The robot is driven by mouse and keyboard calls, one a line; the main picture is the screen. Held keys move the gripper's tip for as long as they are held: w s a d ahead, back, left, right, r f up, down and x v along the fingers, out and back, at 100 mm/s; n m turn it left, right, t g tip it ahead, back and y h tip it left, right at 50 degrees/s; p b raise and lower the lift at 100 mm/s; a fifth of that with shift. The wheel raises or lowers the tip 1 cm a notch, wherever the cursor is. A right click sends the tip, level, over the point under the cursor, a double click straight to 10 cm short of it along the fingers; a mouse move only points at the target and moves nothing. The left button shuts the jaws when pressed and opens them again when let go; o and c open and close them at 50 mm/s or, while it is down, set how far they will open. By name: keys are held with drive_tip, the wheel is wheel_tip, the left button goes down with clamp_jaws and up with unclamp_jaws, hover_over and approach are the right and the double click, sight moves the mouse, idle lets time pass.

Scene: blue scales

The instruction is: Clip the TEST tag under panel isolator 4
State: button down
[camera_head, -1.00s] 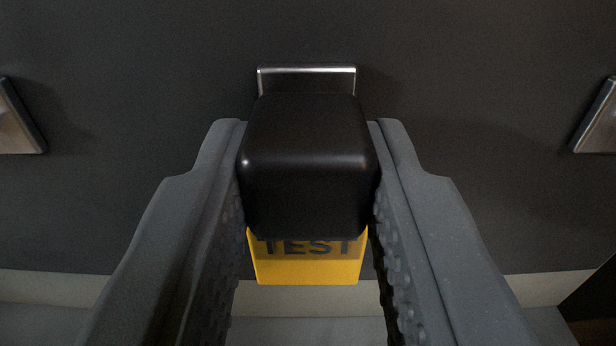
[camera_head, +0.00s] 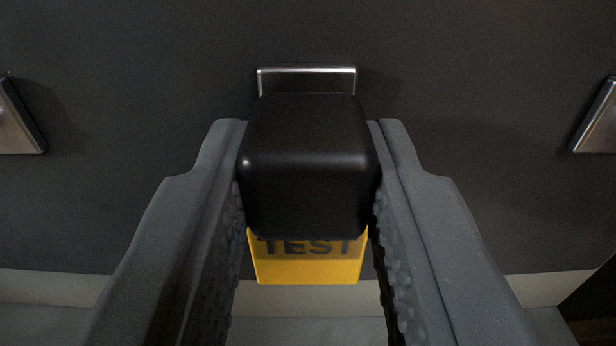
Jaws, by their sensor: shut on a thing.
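A yellow tag (camera_head: 308,268) with the dark word TEST hangs below a black rounded block (camera_head: 308,165). My gripper (camera_head: 308,180) is shut on the black block, with one finger on each side of it. Behind the top of the block is a metal plate (camera_head: 306,71) on the dark panel (camera_head: 440,60). Most of this plate is hidden by the block. I cannot tell whether the block touches the plate. The top of the tag is hidden behind the block, and no isolator number shows.
Another metal plate (camera_head: 18,120) is on the panel at the left edge, and one more (camera_head: 597,120) at the right edge. Both are cut off by the picture. A pale strip (camera_head: 55,288) runs below the panel. The panel between the plates is bare.

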drive_tip(key=shift+w, duration=0.45)
drive_tip(key=c, duration=1.1)
unclamp_jaws()
drive_tip(key=shift+o, duration=0.2)
drive_tip(key=s+b, duration=0.2)
drive_tip(key=s, duration=1.1)
drive_tip(key=shift+s+d+b, duration=0.25)
drive_tip(key=shift+s+b, duration=0.1)
drive_tip(key=shift+f, duration=0.1)
